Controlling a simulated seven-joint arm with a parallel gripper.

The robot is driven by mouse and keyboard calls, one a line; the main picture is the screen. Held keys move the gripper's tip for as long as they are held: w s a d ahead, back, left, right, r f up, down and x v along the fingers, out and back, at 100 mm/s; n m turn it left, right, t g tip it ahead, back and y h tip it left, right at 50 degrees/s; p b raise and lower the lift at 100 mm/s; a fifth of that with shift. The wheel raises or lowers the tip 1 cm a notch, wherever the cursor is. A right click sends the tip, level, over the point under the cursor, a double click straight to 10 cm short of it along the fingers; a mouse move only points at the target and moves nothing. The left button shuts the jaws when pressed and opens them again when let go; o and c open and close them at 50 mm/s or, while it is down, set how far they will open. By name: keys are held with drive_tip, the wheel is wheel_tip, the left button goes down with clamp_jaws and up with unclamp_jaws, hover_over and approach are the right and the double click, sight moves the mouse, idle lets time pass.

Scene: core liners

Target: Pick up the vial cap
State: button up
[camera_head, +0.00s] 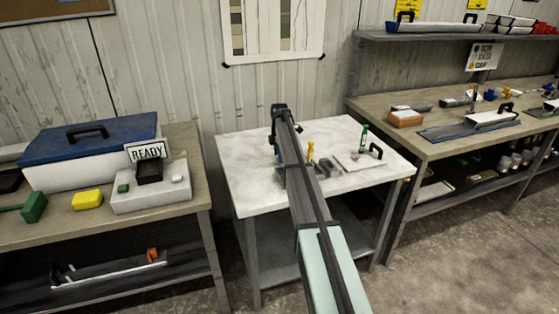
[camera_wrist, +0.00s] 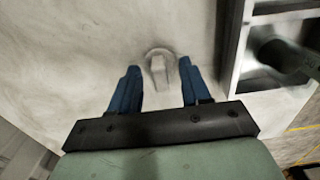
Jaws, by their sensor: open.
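A small pale round piece with a raised block, which looks like the vial cap (camera_wrist: 158,63), lies on the white tabletop in the wrist view. My gripper (camera_wrist: 158,75) is open, with its two blue fingers apart. The cap shows in the space between and just beyond the fingertips, and nothing is held. The height between fingers and cap is hard to tell. In the head view my arm reaches over the white table (camera_head: 245,185), and the cap cannot be made out there.
A grey tray or frame (camera_wrist: 232,75) with a dark green cylinder (camera_wrist: 285,58) stands right of the fingers in the wrist view. In the head view, a yellow bottle (camera_head: 311,150), a green bottle (camera_head: 363,138) and a black handle (camera_head: 376,151) stand right of my arm. The table's left part is clear.

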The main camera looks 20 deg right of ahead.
drive_tip(key=shift+f, duration=0.3)
drive_tip(key=shift+c, duration=0.5)
clamp_jaws()
